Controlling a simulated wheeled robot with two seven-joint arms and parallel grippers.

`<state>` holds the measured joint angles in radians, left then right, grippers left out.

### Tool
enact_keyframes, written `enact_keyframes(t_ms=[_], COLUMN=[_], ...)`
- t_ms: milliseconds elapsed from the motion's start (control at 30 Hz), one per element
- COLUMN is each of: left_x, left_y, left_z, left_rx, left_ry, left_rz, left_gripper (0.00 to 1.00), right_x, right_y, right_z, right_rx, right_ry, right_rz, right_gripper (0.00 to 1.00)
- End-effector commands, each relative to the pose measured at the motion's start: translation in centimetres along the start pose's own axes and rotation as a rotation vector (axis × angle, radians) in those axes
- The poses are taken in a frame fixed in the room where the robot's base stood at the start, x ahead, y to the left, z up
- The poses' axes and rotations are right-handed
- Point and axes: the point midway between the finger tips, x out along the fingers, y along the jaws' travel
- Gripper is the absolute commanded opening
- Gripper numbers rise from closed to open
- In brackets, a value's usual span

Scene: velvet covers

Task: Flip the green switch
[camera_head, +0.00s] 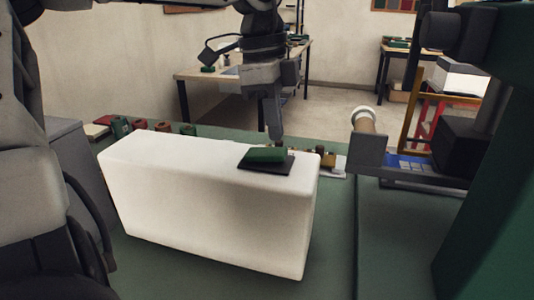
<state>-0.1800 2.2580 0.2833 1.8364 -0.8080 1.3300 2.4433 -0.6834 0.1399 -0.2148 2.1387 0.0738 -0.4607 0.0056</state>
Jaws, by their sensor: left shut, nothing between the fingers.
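The green switch (266,155) sits on a dark base plate (281,168) on top of a white block (205,205), near the block's right end. My left gripper (275,138) points down just above and behind the switch, its fingers shut with nothing between them. I cannot tell whether the fingertips touch the switch. My right gripper does not show.
The block stands on a green table top (335,260). Several small red and green items line the back edge at left. A vise-like device (368,150) stands at right. Other workbenches (205,73) stand farther back.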

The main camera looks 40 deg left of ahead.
Motion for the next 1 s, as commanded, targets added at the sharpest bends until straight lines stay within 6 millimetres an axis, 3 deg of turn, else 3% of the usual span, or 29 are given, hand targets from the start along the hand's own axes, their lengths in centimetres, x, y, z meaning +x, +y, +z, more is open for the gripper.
enact_keyframes(t_ms=[1000], left_x=[1.3], left_y=[0.0], left_z=[0.2], left_rx=[0.0], left_ry=[0.0], left_rz=[0.0], left_gripper=[0.0], right_x=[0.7], right_y=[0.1], right_z=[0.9], right_rx=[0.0], right_ry=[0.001], right_rz=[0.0], right_gripper=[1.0])
